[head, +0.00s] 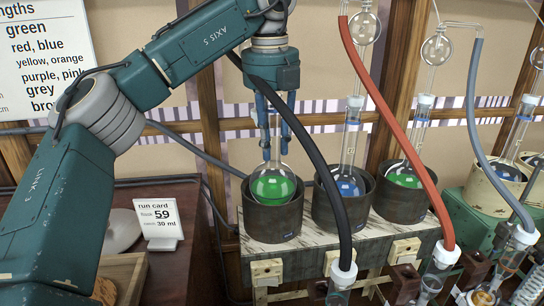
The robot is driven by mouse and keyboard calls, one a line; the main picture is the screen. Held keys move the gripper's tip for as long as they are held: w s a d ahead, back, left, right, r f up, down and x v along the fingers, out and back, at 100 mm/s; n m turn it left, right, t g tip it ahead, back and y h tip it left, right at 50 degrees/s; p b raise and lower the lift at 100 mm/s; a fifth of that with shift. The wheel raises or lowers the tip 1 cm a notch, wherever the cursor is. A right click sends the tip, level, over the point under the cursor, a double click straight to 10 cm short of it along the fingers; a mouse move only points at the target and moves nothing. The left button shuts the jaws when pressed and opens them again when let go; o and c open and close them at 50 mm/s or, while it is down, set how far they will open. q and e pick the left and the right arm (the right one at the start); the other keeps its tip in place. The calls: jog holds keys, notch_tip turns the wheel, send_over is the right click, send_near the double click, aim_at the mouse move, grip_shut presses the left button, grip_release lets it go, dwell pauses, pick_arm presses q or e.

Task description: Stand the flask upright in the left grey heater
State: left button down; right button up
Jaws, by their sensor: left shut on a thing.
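The round-bottom flask (271,187) holds green liquid and has a tall clear neck. It is upright, its bulb in the mouth of the left dark grey heater (272,224). The heater's front wall hides its underside, so I cannot tell whether it rests on the bottom. My left gripper (274,138) points down from above and is shut on the flask's neck. My right gripper is not in view.
Two more dark grey heaters stand to the right, holding a blue-liquid flask (348,184) and a green-liquid flask (405,176). A black hose (318,160) passes just right of the held flask. A run card (159,222) stands on the left.

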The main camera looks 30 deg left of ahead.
aim_at(272, 154)
pick_arm(q)
notch_tip(272, 154, down, 2)
jog(key=shift+f+p, duration=0.2)
jog(key=shift+p, duration=0.75)
jog(key=shift+w+a+f, duration=0.1)
jog(key=shift+a+f, duration=0.05)
jog(key=shift+f, duration=0.4)
jog(key=c, duration=1.4)
grip_release()
jog(key=shift+c, duration=0.2)
jog(key=shift+r, duration=0.25)
jog(key=shift+r+b, duration=0.25)
jog(key=shift+b, duration=0.1)
notch_tip(272, 154, up, 3)
jog(key=shift+b, duration=0.55)
notch_tip(272, 154, up, 8)
jog(key=s+p, duration=0.1)
jog(key=shift+d+r, duration=0.15)
jog(key=shift+d, duration=0.05)
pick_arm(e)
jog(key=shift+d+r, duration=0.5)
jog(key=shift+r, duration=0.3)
